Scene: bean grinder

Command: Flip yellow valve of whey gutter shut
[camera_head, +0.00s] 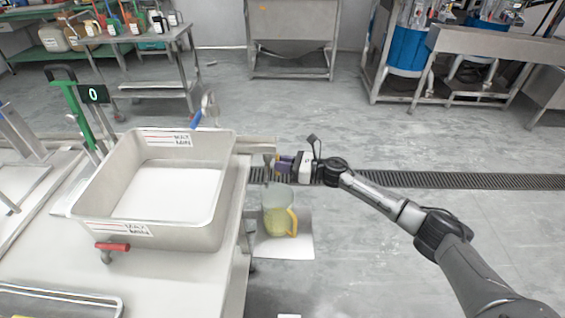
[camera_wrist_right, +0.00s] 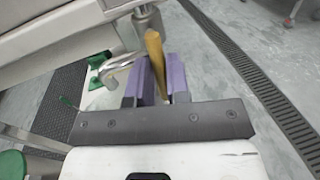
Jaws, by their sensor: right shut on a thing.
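The whey gutter (camera_head: 262,144) is a metal channel sticking out at the right edge of the work table, behind the white vat. Its yellow valve handle (camera_wrist_right: 155,58) shows in the right wrist view, below a metal fitting and beside a curved steel spout (camera_wrist_right: 122,64). My right gripper (camera_head: 278,165) reaches the gutter's outlet from the right. Its purple fingers (camera_wrist_right: 161,82) are shut around the yellow handle. In the head view the fingers and outlet hide the handle. My left gripper is not in view.
A clear jug (camera_head: 279,220) with yellowish contents and a yellow handle stands below the outlet. A large vat (camera_head: 160,193) with a red-handled tap (camera_head: 113,247) stands on the table (camera_head: 190,285). The floor to the right is open, with a drain grate (camera_head: 450,180).

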